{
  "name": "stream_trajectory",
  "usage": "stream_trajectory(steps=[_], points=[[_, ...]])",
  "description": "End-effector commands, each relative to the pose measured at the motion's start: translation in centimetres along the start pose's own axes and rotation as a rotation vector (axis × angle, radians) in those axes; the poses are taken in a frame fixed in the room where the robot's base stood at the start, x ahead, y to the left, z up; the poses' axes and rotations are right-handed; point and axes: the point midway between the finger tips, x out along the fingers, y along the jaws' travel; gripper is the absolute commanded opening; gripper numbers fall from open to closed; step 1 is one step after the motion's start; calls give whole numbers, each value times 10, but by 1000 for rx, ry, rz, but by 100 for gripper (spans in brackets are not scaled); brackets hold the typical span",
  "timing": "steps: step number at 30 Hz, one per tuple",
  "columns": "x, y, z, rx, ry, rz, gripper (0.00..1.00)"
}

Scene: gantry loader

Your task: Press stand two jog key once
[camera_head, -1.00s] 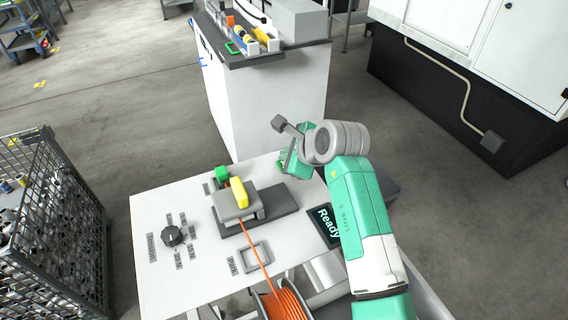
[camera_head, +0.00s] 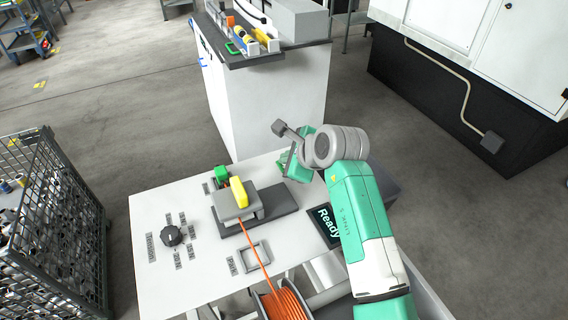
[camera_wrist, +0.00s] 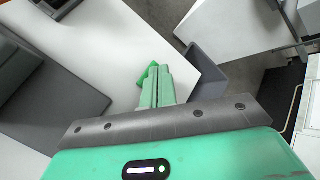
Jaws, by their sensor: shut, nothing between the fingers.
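My gripper (camera_wrist: 160,78) is shut and empty, its two pale green fingers side by side in the wrist view. A small bright green piece (camera_wrist: 148,74) shows just beside and beyond the fingertips, over the white table; I cannot tell whether it is the jog key or whether the fingers touch it. In the head view my gripper's green body (camera_head: 295,165) is over the table's far right part and hides what lies under it. A green block (camera_head: 221,173) stands to the left, behind a grey fixture (camera_head: 236,203) with a yellow part on top. No stand number is readable.
The white table (camera_head: 190,275) carries a black knob (camera_head: 172,236) with labels, a square outline and a screen (camera_head: 326,222) reading "Ready". An orange cable runs to a spool (camera_head: 285,303). A grey bin (camera_wrist: 208,65) is by the table edge. A wire cage (camera_head: 55,230) stands left.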

Motion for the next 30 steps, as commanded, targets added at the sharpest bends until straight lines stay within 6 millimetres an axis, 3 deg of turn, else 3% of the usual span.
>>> stream_trajectory(steps=[14,30], points=[[2,2,-2,0,1,1,0],[-9,-6,7,0,1,0,0]])
